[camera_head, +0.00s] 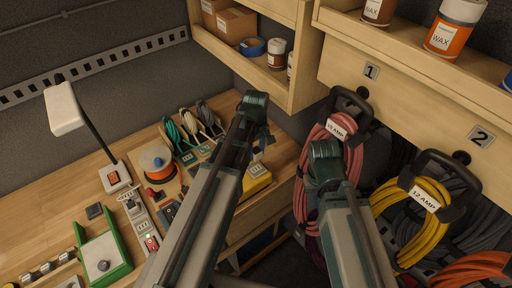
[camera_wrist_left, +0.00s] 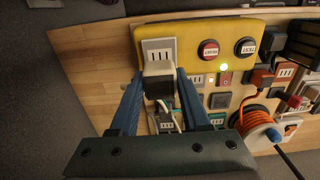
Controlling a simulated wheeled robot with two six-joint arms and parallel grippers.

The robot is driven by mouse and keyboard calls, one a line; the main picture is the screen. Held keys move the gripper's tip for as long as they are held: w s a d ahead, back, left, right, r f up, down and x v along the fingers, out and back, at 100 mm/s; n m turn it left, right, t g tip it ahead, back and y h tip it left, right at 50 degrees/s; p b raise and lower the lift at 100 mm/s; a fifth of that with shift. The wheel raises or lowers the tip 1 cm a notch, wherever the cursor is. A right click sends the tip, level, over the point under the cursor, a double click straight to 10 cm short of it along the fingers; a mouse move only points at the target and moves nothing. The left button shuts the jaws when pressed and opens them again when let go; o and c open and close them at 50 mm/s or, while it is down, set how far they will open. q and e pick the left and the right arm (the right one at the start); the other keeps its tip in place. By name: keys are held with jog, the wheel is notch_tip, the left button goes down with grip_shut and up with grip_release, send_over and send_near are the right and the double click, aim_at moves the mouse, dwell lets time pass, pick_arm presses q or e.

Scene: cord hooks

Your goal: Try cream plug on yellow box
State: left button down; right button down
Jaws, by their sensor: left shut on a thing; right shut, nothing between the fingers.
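The yellow box (camera_wrist_left: 203,33) fills the upper middle of the left wrist view, with a grey outlet (camera_wrist_left: 158,47), a red button and a black button on it. In the head view the yellow box (camera_head: 258,187) is partly behind my left arm. My left gripper (camera_wrist_left: 160,82) is shut on the cream plug (camera_wrist_left: 158,69), right at the outlet's lower part. I cannot tell whether its prongs are in the slots. A pale cord trails from it between the fingers. In the head view my left gripper (camera_head: 262,138) is over the bench's right end. My right gripper (camera_head: 325,160) is shut and empty.
An orange cord reel (camera_wrist_left: 260,133) and several small sockets crowd the bench. Coiled pink (camera_head: 310,175) and yellow (camera_head: 380,215) cords hang on hooks near my right gripper. A shelf (camera_head: 235,55) stands behind.

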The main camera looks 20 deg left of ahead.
aim_at(256, 169)
pick_arm(q)
jog(key=shift+f, duration=0.15)
notch_tip(256, 169, down, 6)
jog(key=b, duration=0.6)
jog(key=shift+r, duration=0.2)
jog(key=shift+f+b, duration=0.5)
jog(key=shift+f, duration=0.05)
dwell(1.9)
jog(key=shift+c, duration=1.4)
grip_release()
jog(key=shift+r, duration=0.1)
notch_tip(256, 169, up, 14)
jog(key=p, duration=1.4)
jog(key=shift+f, duration=0.2)
